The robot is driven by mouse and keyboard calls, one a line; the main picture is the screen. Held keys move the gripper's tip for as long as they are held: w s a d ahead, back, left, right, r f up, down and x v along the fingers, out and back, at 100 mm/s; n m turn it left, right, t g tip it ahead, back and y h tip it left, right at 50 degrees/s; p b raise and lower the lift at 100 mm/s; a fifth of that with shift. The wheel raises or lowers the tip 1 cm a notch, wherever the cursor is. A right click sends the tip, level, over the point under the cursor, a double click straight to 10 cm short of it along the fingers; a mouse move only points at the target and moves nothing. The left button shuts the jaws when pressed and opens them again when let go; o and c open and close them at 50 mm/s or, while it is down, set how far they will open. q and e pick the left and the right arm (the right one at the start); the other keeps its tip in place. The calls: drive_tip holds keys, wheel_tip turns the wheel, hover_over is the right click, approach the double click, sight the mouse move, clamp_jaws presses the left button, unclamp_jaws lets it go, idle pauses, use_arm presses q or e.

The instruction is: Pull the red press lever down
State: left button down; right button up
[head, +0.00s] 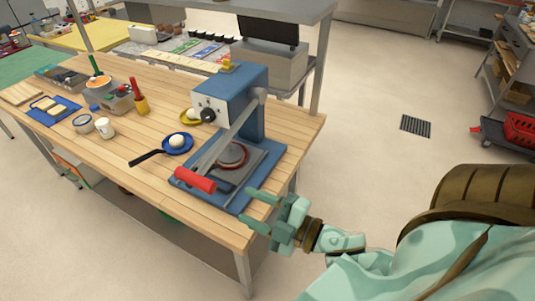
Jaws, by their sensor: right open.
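The blue press (239,87) stands at the right end of the wooden table. Its grey lever arm (231,134) slopes down toward the front left and ends in the red lever handle (195,180), which is low, just above the blue base (222,196). A round plate (233,154) sits on the press bed behind the arm. My right gripper (262,212) is open and empty, just off the table's right front edge, to the right of the red handle and apart from it. My left gripper is not in view.
Left of the press are a blue pan with a white ball (177,142), a white jar (106,128), a yellow cup (141,105) with red-handled tools and a blue tray (53,110). A grey shelf unit stands behind.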

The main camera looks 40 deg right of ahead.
drive_tip(key=v, duration=0.3)
drive_tip(key=shift+d, duration=0.1)
idle(0.4)
